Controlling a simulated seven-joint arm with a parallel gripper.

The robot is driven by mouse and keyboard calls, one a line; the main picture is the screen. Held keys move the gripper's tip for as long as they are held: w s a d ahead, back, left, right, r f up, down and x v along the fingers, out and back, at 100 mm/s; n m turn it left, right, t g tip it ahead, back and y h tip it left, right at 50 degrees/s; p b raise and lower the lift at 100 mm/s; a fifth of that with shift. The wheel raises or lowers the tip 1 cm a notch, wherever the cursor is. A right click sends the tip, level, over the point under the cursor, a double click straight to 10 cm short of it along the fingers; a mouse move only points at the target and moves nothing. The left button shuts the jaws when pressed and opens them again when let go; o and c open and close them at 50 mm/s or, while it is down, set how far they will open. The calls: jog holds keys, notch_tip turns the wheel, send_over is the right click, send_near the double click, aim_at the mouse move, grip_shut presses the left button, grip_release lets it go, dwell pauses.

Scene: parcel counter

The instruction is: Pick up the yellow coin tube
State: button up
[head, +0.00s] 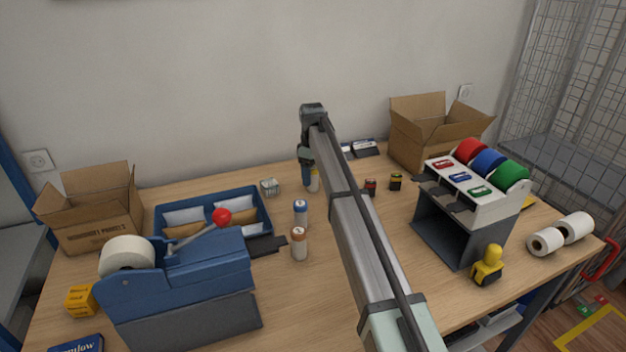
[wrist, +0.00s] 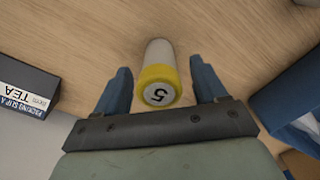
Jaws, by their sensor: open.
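The yellow coin tube (wrist: 160,60) has a pale body and a yellow end marked 5. In the wrist view it lies between the two blue fingers of my gripper (wrist: 160,80), with a visible gap on each side. My gripper is open and holds nothing. In the head view the tube (head: 315,182) stands upright on the counter, partly hidden behind my gripper (head: 307,178).
A blue-topped tube (head: 301,214) and an orange-topped tube (head: 299,244) stand nearer on the counter. A blue tray of envelopes (head: 262,214) is to the left. Small dark jars (head: 396,182) and a ribbon dispenser (head: 448,232) are to the right.

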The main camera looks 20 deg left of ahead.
notch_tip(320, 180, down, 2)
jog(key=shift+f, duration=0.1)
jog(key=c, duration=1.2)
